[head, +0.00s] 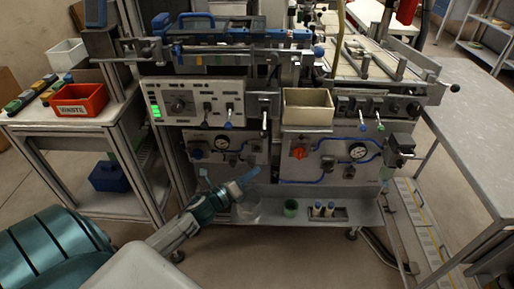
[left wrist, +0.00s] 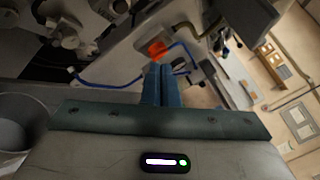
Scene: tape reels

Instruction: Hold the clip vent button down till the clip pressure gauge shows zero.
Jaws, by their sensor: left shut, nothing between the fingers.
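Two round pressure gauges show on the machine's lower front in the head view: a left gauge (head: 222,143) and a right gauge (head: 357,151). Their labels and needles are too small to read, so I cannot tell which is the clip gauge. I cannot make out the clip vent button for certain. My left gripper (head: 250,175) is shut and empty, its blue fingers in front of the lower panel, below and right of the left gauge. In the left wrist view its fingers (left wrist: 161,84) point toward a panel with an orange knob (left wrist: 157,50). Contact is not visible. My right gripper is not in view.
An orange-red knob (head: 299,153) and blue tubing (head: 305,181) are on the right panel. Below, a shelf (head: 330,223) holds a clear cup (head: 247,210), a green cup (head: 290,208) and small bottles. A beige bin (head: 308,106) juts out above. A grey table (head: 480,120) stands right.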

